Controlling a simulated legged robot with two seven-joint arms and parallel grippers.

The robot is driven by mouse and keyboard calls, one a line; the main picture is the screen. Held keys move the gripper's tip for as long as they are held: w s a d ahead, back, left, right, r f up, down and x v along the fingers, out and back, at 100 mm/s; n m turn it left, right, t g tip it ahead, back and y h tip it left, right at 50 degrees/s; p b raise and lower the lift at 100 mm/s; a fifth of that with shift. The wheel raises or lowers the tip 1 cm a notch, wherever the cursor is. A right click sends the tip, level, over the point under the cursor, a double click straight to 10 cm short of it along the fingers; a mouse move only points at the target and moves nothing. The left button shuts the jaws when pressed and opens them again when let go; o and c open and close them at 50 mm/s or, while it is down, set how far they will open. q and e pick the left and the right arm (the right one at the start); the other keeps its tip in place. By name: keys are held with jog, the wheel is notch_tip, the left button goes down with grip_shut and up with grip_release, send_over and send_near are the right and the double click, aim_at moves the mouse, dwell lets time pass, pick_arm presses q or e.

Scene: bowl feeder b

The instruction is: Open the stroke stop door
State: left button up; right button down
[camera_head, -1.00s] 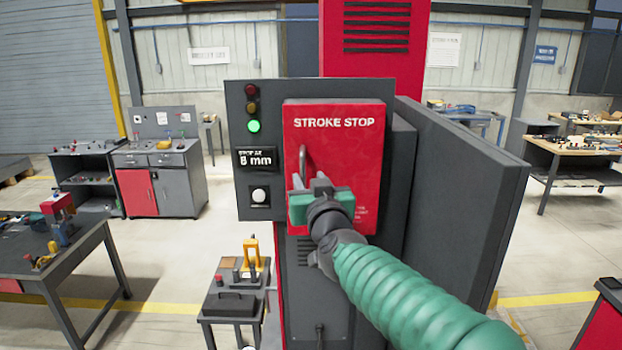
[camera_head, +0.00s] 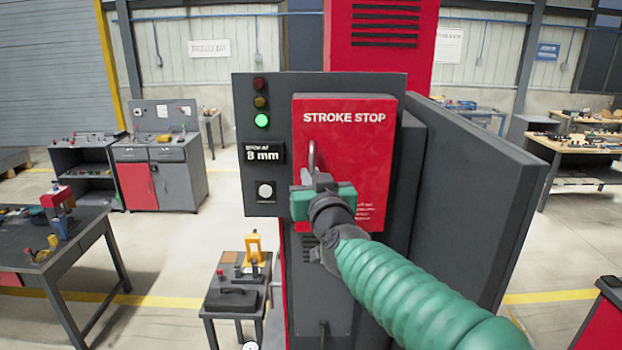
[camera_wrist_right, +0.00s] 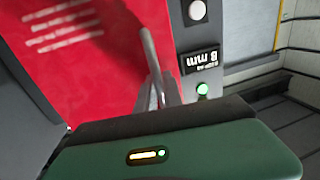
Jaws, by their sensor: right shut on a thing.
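The red stroke stop door (camera_head: 345,135) is on the front of the dark grey machine cabinet and looks closed. A grey bar handle (camera_head: 311,156) stands upright near its left edge. My right gripper (camera_head: 314,178) is at the handle and shut on its lower part. In the right wrist view the handle (camera_wrist_right: 152,55) runs down between the fingers (camera_wrist_right: 158,95), and the red door (camera_wrist_right: 90,50) fills the left. The gripper body hides the lower left of the door. My left gripper is not in view.
Left of the door is a panel with a lit green lamp (camera_head: 262,121), an "8 mm" display (camera_head: 263,153) and a white button (camera_head: 265,191). A dark grey side panel (camera_head: 475,185) stands to the right. A small table (camera_head: 238,285) is at lower left.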

jog(key=shift+f, duration=0.1)
jog(key=shift+s, duration=0.15)
jog(key=shift+a, duration=0.15)
dwell(0.5)
